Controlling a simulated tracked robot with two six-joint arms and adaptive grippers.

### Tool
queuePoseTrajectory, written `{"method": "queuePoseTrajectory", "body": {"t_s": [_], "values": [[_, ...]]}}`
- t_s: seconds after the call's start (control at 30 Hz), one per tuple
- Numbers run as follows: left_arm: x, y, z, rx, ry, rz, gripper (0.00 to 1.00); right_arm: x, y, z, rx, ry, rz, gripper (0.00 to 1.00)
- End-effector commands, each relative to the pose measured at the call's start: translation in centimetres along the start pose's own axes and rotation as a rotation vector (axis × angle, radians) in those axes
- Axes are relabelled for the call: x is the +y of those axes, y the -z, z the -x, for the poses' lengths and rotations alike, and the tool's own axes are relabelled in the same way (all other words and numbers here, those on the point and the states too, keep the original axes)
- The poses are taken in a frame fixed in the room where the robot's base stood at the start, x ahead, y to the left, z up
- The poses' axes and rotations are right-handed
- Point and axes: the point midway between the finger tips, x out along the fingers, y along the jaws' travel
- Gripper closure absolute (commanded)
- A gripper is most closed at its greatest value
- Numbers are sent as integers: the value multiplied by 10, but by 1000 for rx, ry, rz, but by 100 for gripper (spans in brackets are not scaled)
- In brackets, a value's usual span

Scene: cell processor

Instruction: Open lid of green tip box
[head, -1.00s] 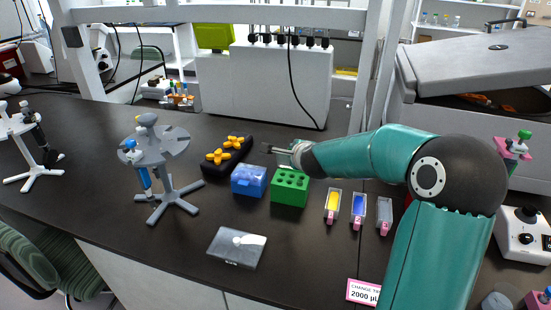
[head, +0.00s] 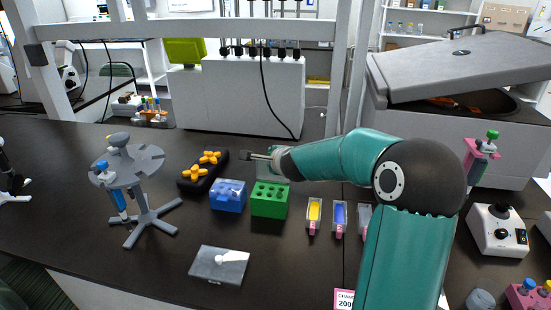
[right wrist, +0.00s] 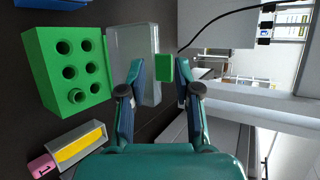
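The green tip box (head: 270,199) stands on the dark bench, and holes show in its uncovered top. It also shows at the left of the right wrist view (right wrist: 66,72). A clear lid (right wrist: 131,55) stands open along the box's far side and has a small green tab (right wrist: 163,67). My right gripper (head: 246,156) is above and behind the box. In the right wrist view its two fingers (right wrist: 159,75) are apart, with the green tab showing between them and gaps at both sides. I cannot tell whether they touch the lid. My left gripper is not in view.
A blue box (head: 228,196) stands close left of the green one. Behind it is a black rack (head: 204,171) with yellow pieces. A pipette stand (head: 136,180) is further left. A yellow tray (head: 314,213) and blue tray (head: 339,217) lie to the right. A flat case (head: 219,264) lies in front.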

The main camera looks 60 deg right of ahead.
Motion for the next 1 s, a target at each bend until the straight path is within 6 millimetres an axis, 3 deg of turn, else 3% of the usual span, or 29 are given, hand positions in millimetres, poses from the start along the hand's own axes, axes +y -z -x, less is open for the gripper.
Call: {"method": "queuePoseTrajectory", "body": {"t_s": [0.17, 0.6, 0.8, 1.0], "values": [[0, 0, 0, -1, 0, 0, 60, -1, -1, 16, -1, 3, 0, 68], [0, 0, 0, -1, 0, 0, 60, -1, -1, 94, -2, 5, -2, 68], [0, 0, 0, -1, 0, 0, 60, 0, 0, 113, 0, 4, -1, 68], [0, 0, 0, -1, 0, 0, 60, 0, 0, 119, 0, 2, 0, 68]]}}
